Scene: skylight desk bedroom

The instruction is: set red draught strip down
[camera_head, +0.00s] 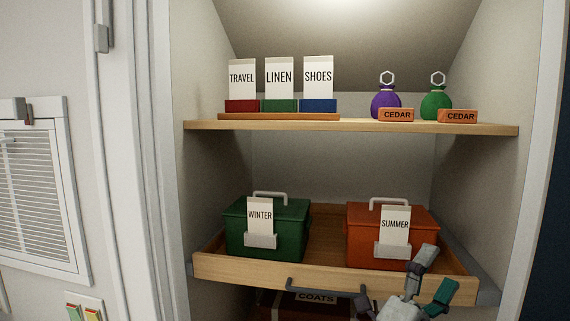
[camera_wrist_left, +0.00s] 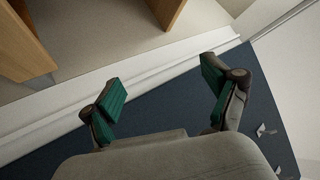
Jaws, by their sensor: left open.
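I cannot make out a red draught strip in either view.
The wooden tray (camera_head: 330,271) holds a green WINTER box (camera_head: 285,225) and an orange SUMMER box (camera_head: 365,235). A dark handle (camera_head: 325,291) and a COATS box (camera_head: 275,302) show below it. The shelf (camera_head: 350,126) above carries label cards and sachets. A vent (camera_head: 35,190) is at left.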

